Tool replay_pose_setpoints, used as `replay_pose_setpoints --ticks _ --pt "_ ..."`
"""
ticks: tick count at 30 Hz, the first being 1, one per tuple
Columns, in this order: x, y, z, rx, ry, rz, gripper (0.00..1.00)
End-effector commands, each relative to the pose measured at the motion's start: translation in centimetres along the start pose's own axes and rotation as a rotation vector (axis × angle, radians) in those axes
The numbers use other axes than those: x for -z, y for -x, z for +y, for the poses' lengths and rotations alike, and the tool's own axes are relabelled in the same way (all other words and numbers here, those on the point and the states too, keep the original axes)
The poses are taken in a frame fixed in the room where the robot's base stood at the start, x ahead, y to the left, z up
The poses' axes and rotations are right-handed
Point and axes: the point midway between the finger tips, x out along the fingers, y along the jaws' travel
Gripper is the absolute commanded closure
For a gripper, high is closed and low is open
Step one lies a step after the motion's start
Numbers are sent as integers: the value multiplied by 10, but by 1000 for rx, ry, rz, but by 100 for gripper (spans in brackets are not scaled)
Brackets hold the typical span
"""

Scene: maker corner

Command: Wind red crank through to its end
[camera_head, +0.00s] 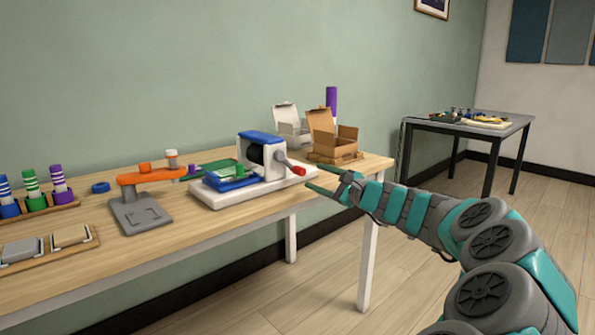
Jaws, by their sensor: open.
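The red crank (299,169) sticks out from the right side of a white and blue device (250,147) on the wooden table. The crank's red grip sits at the end of a short arm, low and toward the table's front. The device stands on a white base with a blue part and a small green piece on it. My gripper (328,179) is open and empty. It reaches in from the right, and its fingers are just right of and slightly below the red grip in the picture. I cannot tell whether they touch it.
Left of the device stand an orange-topped grey press (142,195) and racks of coloured cylinders (38,205). Behind are a brown open box (333,145), a white box (290,128) and a purple cylinder (331,98). A dark side table (460,128) stands at the back right.

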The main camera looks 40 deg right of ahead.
Motion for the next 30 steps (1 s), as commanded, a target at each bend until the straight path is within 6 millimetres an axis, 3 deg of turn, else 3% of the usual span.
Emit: replay_pose_setpoints --ticks 9,15,25,30 --pt "-3 -49 2 -6 4 -3 38" --pt "-2 -68 2 -5 3 -2 38" --pt "-2 -72 2 -5 4 -3 38" --pt "-2 -72 2 -5 4 -3 56"
